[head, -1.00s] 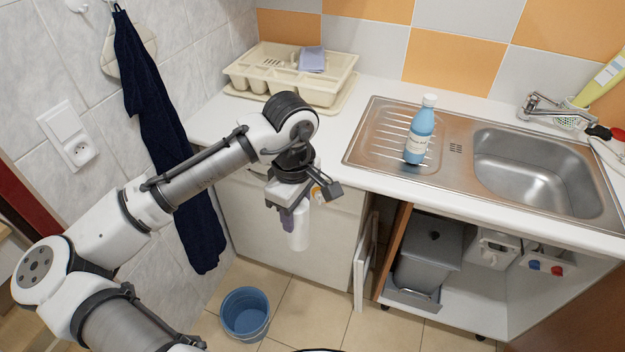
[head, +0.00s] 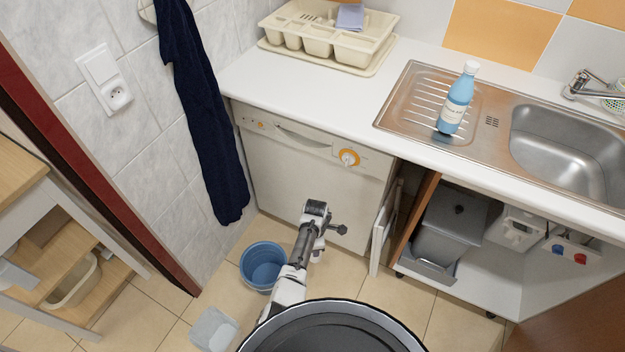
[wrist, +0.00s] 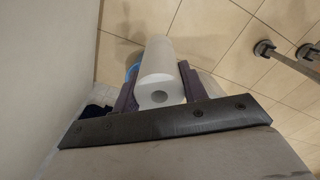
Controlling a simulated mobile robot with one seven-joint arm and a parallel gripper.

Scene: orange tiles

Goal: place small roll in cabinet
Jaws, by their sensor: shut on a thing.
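The small white roll (wrist: 158,62) sits between the two purple fingers of my gripper (wrist: 157,84) in the wrist view, with its round end and core hole facing the camera. My gripper is shut on it. In the head view my arm reaches low in front of the white appliance, and I cannot make out the roll or the fingers there. The open cabinet (head: 472,285) under the sink is to the right of my arm, with its brown door (head: 416,220) swung out. A grey bin (head: 452,222) stands inside it.
A blue bucket (head: 263,265) is on the floor just left of my arm. White panels (head: 383,238) stand between the appliance (head: 310,180) and the cabinet. The counter holds a blue bottle (head: 456,100) and a beige dish rack (head: 325,40). A shelf unit (head: 60,250) is at the left.

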